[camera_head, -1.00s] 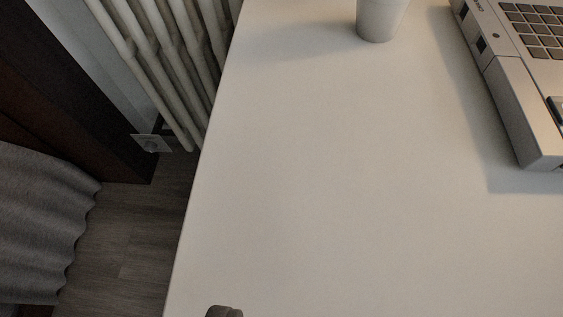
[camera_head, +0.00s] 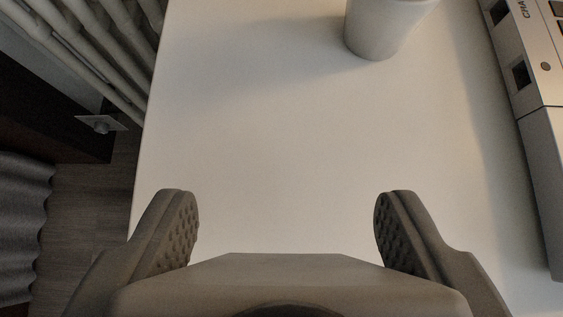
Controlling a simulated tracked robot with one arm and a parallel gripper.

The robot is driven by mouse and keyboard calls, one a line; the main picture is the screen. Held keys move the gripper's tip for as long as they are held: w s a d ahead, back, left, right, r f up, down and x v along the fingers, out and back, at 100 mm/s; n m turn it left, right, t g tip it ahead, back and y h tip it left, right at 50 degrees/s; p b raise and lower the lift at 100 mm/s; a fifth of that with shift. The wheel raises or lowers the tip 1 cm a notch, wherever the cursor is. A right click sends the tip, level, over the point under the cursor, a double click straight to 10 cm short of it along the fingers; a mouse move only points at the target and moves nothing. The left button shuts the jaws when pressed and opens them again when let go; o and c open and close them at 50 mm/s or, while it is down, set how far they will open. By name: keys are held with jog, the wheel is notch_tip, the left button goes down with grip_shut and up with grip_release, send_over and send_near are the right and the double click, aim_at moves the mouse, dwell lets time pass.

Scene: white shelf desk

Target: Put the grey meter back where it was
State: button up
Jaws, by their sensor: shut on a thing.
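My gripper (camera_head: 286,200) reaches in from the bottom edge above the white desk (camera_head: 270,130). Its two dark fingers stand wide apart, with their bumpy pads facing each other, and the desk shows between the tips. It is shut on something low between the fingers. A broad grey-brown block fills the bottom middle there. I cannot tell how much of the block is the grey meter and how much is my own gripper body. No other meter is visible on the desk.
A white cup (camera_head: 380,28) stands on the desk ahead, right of centre. A grey device (camera_head: 540,130) runs along the right edge. The desk's left edge drops to the floor, with a radiator (camera_head: 85,45) and a grey curtain (camera_head: 20,225) beyond. The desk between cup and gripper is clear.

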aim_at(283, 257)
jog(key=shift+w+a, duration=0.1)
jog(key=shift+w, duration=0.2)
jog(key=shift+f+b, duration=0.35)
jog(key=shift+f, duration=1.5)
jog(key=shift+f, duration=0.1)
jog(key=o, duration=1.1)
jog(key=p+v, duration=0.1)
jog(key=v, duration=1.1)
jog(key=shift+p, duration=0.3)
